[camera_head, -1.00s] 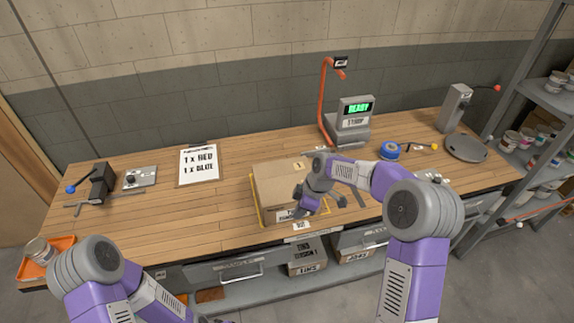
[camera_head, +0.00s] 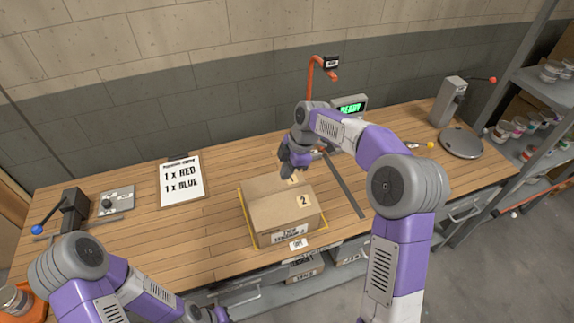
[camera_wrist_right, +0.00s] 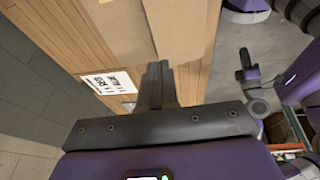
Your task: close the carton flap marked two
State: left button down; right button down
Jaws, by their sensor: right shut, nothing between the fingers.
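The brown carton (camera_head: 272,217) stands on the bench with its top panels looking flat and down. The flap marked two (camera_head: 303,202) is the right part of the top and shows a "2" label. My right gripper (camera_head: 286,170) is shut and empty at the carton's back edge, just over or touching it; I cannot tell which. In the right wrist view its fingers (camera_wrist_right: 157,80) are together, with the carton (camera_wrist_right: 180,30) beyond them. My left gripper is mostly cut off at the bottom of the head view; its jaws cannot be made out.
An order sheet (camera_head: 181,182) lies left of the carton. A small grey device (camera_head: 115,201) and a black clamp (camera_head: 70,210) are farther left. Bare bench lies left of the carton.

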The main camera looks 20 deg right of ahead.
aim_at(277, 195)
jog(key=x, duration=0.6)
jog(key=d+x, duration=0.1)
jog(key=x, duration=0.2)
jog(key=shift+w+a+f, duration=0.1)
jog(key=shift+w+f, duration=0.05)
jog(key=shift+w, duration=0.2)
jog(key=shift+w+f, duration=0.2)
jog(key=shift+f, duration=0.15)
